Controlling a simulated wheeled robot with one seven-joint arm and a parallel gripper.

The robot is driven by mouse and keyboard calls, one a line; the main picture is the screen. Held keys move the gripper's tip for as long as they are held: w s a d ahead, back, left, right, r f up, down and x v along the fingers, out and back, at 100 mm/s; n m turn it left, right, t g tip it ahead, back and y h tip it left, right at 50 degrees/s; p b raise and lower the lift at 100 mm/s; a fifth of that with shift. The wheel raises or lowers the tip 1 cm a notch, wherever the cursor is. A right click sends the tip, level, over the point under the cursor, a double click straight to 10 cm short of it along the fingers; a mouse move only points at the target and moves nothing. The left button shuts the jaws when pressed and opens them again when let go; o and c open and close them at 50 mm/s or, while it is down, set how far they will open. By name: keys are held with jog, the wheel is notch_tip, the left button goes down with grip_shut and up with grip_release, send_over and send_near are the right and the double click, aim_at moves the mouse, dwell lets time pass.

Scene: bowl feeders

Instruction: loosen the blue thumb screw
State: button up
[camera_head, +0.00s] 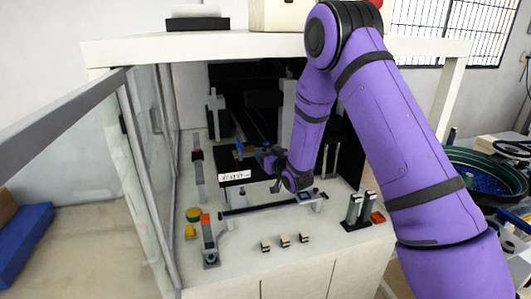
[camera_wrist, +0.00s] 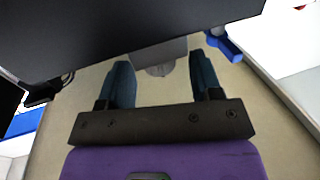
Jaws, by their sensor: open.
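My gripper (camera_head: 268,154) reaches into the open machine cabinet, beside a dark plate with a white label (camera_head: 234,176). In the wrist view my gripper (camera_wrist: 161,62) is open, with its two dark blue-grey fingers apart. A small grey rounded part (camera_wrist: 159,70) on a grey block shows between the fingertips; I cannot tell whether they touch it. A blue knob-like part (camera_wrist: 229,46), which may be the blue thumb screw, shows to the right of the right finger, beside the dark panel's edge. In the head view a small blue part (camera_head: 239,147) sits above the labelled plate.
A large dark panel (camera_wrist: 110,30) fills the top of the wrist view, close beyond the fingers. The open glass door (camera_head: 150,130) stands left of the arm.

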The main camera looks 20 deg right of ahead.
jog(key=shift+w+a, duration=0.1)
jog(key=shift+w, duration=0.45)
jog(key=c, duration=0.9)
jog(key=shift+n+y, duration=0.3)
jog(key=shift+y, duration=0.2)
jog(key=n+g+y, duration=0.1)
jog(key=y, duration=0.1)
jog(key=n+g+y, duration=0.1)
jog(key=y, duration=0.1)
jog(key=n+g+y, duration=0.1)
jog(key=n, duration=0.1)
jog(key=shift+w+d+y, duration=0.1)
jog(key=shift+d+y, duration=0.25)
jog(key=shift+y, duration=0.05)
jog(key=n+g+y, duration=0.5)
jog(key=g, duration=0.1)
jog(key=shift+w+n+g, duration=0.15)
jog(key=shift+n+g, duration=0.15)
jog(key=shift+g, duration=0.1)
jog(key=shift+y, duration=0.3)
